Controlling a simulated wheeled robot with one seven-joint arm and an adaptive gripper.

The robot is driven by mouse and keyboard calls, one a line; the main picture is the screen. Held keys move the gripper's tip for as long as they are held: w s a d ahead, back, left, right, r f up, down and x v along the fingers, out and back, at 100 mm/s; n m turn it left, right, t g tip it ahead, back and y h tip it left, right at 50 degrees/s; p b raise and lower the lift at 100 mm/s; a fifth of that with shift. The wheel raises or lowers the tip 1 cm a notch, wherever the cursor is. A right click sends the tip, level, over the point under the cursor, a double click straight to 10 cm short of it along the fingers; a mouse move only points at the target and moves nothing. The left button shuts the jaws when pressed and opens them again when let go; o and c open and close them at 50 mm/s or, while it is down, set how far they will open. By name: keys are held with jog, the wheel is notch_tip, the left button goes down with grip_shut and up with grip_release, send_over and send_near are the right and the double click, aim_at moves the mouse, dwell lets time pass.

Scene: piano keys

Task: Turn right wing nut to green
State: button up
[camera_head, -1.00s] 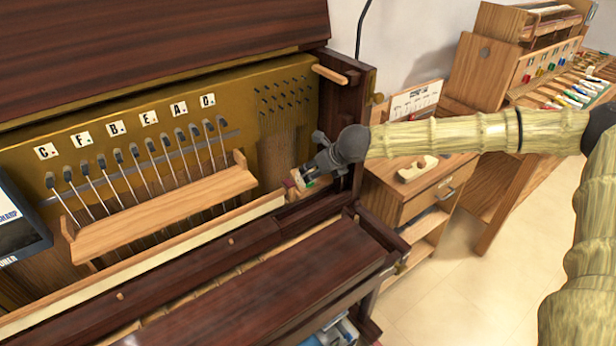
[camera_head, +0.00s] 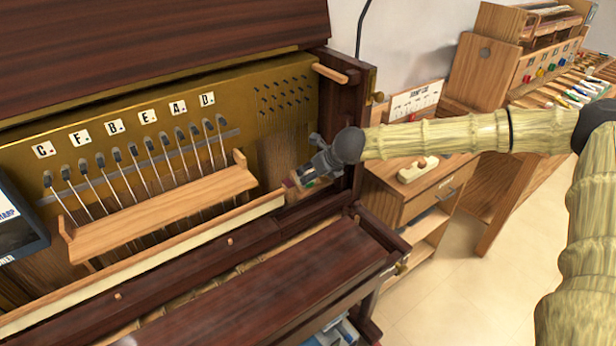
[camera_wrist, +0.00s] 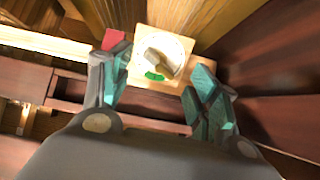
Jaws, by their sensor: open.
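The wing nut (camera_wrist: 158,66) sits on a white round dial (camera_wrist: 176,50) on a light wooden block in the wrist view. A green mark (camera_wrist: 154,76) lies at the dial's lower left edge. The dial is mostly hidden by my arm in the head view. My gripper (camera_wrist: 152,98) is open, its teal-padded fingers on either side of the block's near edge, with nothing between the pads. In the head view my gripper (camera_head: 304,178) is at the right end of the piano's key area. I cannot tell whether a finger touches the block.
A red block (camera_wrist: 115,39) stands just left of the dial, close to the left finger. The dark piano side wall (camera_head: 345,115) rises close on the right. A long pale rail (camera_head: 150,262) runs off to the left.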

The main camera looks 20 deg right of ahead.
jog(key=shift+b+x, duration=0.9)
jog(key=shift+x, duration=1.4)
jog(key=shift+s+d+r+p, duration=0.2)
jog(key=shift+s+r+p, duration=0.2)
jog(key=shift+r+p, duration=0.1)
jog(key=shift+c, duration=0.4)
jog(key=c, duration=0.8)
